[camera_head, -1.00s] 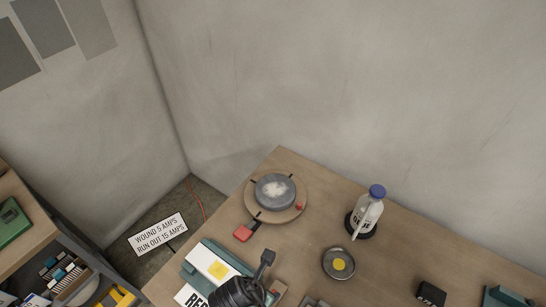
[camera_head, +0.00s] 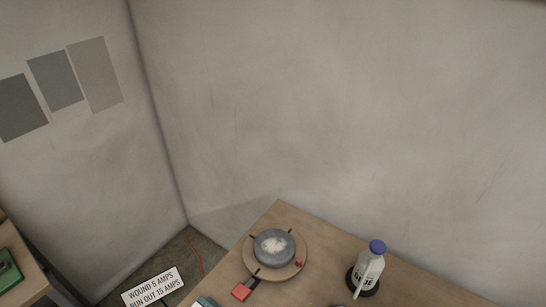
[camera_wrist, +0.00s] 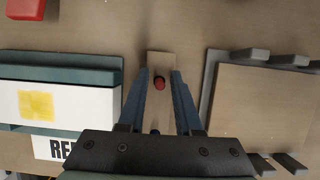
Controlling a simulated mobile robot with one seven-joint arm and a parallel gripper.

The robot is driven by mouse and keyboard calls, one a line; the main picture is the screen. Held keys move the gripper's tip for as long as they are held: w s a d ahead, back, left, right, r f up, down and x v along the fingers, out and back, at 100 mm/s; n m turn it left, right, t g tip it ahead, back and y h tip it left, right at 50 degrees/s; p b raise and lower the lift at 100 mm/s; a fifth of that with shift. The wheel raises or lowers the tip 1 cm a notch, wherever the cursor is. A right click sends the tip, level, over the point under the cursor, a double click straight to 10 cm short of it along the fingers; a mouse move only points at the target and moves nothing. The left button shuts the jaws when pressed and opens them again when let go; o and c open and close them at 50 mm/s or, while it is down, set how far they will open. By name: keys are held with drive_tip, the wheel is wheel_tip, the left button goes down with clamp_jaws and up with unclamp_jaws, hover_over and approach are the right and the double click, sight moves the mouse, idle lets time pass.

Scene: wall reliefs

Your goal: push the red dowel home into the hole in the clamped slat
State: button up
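I cannot tell how deep the dowel sits. A small dark spot shows on the wood nearer my gripper's body; I cannot tell if it is a hole. The clamp on the slat is not clear. In the head view the gripper, dowel and slat are out of frame.
A teal and white box with a yellow square (camera_wrist: 36,104) lies left of the fingers. A grey frame with prongs (camera_wrist: 212,95) lies right. In the head view a round wooden base with a grey disc (camera_head: 274,247) and a blue-capped bottle (camera_head: 370,268) stand on the bench.

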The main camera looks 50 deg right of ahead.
clamp_jaws()
drive_tip(key=shift+r, duration=0.1)
